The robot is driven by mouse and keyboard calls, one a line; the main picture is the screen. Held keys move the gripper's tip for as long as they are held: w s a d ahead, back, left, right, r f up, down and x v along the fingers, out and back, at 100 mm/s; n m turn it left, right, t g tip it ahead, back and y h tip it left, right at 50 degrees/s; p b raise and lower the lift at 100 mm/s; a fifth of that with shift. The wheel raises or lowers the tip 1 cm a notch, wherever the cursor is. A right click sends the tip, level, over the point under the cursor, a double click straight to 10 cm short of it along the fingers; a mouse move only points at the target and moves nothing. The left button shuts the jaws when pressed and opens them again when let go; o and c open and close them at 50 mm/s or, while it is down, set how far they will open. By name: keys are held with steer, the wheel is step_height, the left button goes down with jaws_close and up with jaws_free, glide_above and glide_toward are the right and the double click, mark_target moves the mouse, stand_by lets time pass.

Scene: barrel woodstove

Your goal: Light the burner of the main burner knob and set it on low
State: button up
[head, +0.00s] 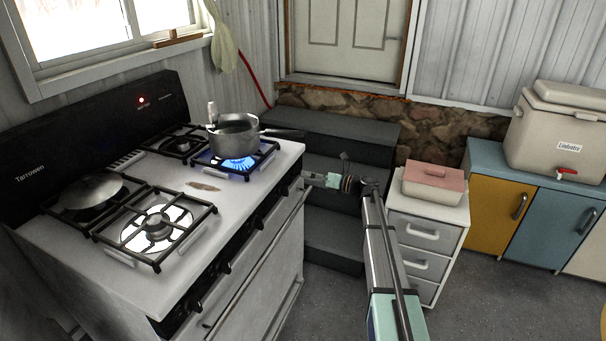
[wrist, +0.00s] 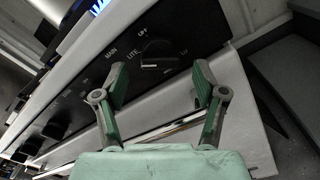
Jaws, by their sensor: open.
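The main burner knob (wrist: 160,52) is a dark round knob on the black control panel in the wrist view. "MAIN", "LITE" and "OFF" are printed around it; I cannot surely tell which mark it points to. My gripper (wrist: 160,78) is open, its two green-padded fingers spread to either side just in front of the knob, with nothing between them. In the head view my gripper (head: 312,179) is at the right end of the stove front, and the knob is not clear.
The white stove (head: 205,188) has more knobs (head: 224,268) along its front and an oven handle (head: 262,262) below. A covered pan (head: 92,190) sits on another burner. Dark steps (head: 330,125) and a drawer unit (head: 428,232) stand to the right.

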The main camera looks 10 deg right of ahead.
steer(key=shift+x, duration=1.35)
steer(key=c, duration=1.1)
steer(key=shift+c, duration=0.2)
